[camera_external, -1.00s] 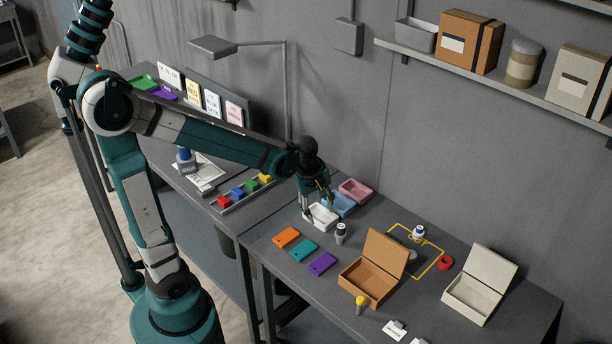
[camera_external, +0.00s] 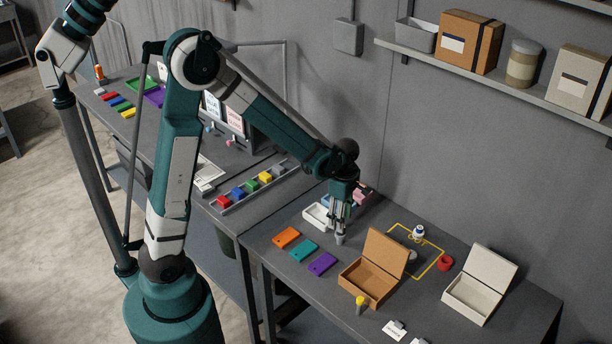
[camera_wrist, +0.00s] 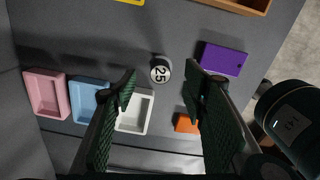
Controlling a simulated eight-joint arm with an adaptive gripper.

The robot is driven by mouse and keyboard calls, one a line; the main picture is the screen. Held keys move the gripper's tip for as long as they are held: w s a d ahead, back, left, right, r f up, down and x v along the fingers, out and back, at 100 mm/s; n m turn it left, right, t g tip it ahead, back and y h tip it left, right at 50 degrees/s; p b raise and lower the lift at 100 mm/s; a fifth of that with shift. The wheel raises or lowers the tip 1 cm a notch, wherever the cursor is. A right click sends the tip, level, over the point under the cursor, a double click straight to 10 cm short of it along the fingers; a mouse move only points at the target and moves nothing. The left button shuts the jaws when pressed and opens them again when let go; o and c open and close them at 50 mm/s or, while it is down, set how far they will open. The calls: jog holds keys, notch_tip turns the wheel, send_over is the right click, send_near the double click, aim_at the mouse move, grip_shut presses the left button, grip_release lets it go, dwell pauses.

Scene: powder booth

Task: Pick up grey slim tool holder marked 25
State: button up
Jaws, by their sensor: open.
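The grey slim tool holder marked 25 (camera_wrist: 161,71) stands upright on the table. In the wrist view its round top with the black label "25" lies between and just beyond my open fingertips. In the external view the holder (camera_external: 340,239) shows right below my gripper (camera_external: 340,226), partly covered by the fingers. My gripper also shows in the wrist view (camera_wrist: 162,82), with one finger on each side, open and empty. I cannot tell how far above the holder the fingertips are.
Close by are a white tray (camera_external: 317,215), an orange plate (camera_external: 286,238), a teal plate (camera_external: 303,250) and a purple plate (camera_external: 322,263). An open brown box (camera_external: 368,282) stands to the right. A yellow-topped holder (camera_external: 360,304) and a red ring (camera_external: 445,262) stand apart.

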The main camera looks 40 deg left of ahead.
aim_at(340, 235)
jog(key=shift+d+f, duration=0.1)
jog(key=shift+f, duration=0.05)
dwell(0.3)
jog(key=shift+f, duration=1.25)
jog(key=shift+f, duration=0.1)
jog(key=shift+f, duration=2.5)
jog(key=c, duration=1.2)
